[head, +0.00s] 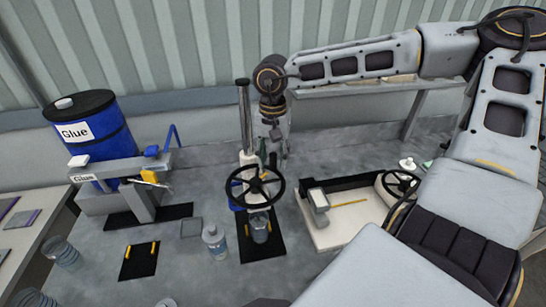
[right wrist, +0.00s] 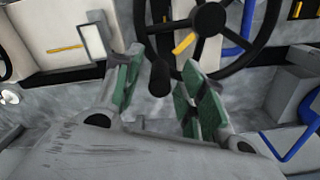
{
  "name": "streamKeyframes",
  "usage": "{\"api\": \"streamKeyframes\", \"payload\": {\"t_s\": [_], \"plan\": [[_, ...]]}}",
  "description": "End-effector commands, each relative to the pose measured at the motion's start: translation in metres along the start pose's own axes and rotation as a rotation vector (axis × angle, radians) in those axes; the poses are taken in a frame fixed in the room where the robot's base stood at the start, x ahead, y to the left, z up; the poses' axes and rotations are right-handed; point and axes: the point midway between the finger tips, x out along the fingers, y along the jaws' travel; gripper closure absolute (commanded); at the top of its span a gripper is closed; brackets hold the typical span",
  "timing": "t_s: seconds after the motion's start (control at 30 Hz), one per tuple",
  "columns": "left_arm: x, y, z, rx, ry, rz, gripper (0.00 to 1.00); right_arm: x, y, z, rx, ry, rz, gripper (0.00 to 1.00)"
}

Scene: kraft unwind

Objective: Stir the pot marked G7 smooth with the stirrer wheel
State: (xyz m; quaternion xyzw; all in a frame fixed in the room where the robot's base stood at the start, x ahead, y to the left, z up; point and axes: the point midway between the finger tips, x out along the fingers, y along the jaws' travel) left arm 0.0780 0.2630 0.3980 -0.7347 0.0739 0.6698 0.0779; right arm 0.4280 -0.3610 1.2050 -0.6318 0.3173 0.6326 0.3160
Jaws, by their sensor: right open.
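The black stirrer wheel (head: 255,204) stands on an upright column with a blue part, in the middle of the bench. A pot (head: 260,230) stands below the wheel on a black mat; no G7 mark can be read. My right gripper (head: 277,157) reaches in from behind the wheel, above its far right side. In the right wrist view the right gripper (right wrist: 162,63) is open, its green pads apart. The wheel's dark knob (right wrist: 160,82) shows between the fingers, and the wheel (right wrist: 262,32) lies beyond them; I cannot tell whether they touch. My left gripper is out of view.
A clear jar (head: 214,240) stands just left of the pot. A blue glue drum (head: 115,137) and its stand are at the left. A white tray unit (head: 335,236) with a second black wheel (head: 401,184) is at the right, partly behind my arm.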

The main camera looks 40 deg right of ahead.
Motion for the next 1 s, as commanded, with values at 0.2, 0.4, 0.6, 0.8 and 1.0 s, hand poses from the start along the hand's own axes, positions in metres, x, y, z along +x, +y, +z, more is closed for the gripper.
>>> {"api": "streamKeyframes", "payload": {"t_s": [0.2, 0.4, 0.6, 0.8, 1.0], "plan": [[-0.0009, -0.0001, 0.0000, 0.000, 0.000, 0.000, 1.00, 0.0063, 0.0002, 0.0005, 0.000, -0.001, 0.000, 0.59], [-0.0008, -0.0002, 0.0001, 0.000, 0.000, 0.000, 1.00, 0.0064, 0.0001, 0.0004, 0.000, -0.001, 0.000, 0.59], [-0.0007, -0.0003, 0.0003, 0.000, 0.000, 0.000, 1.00, 0.0063, 0.0001, 0.0004, 0.000, -0.001, 0.000, 0.82], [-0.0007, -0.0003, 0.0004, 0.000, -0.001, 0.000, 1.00, 0.0062, 0.0001, 0.0003, 0.000, -0.001, -0.001, 1.00], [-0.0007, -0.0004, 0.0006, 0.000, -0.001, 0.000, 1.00, 0.0061, 0.0000, 0.0003, 0.000, 0.000, -0.001, 1.00]]}}
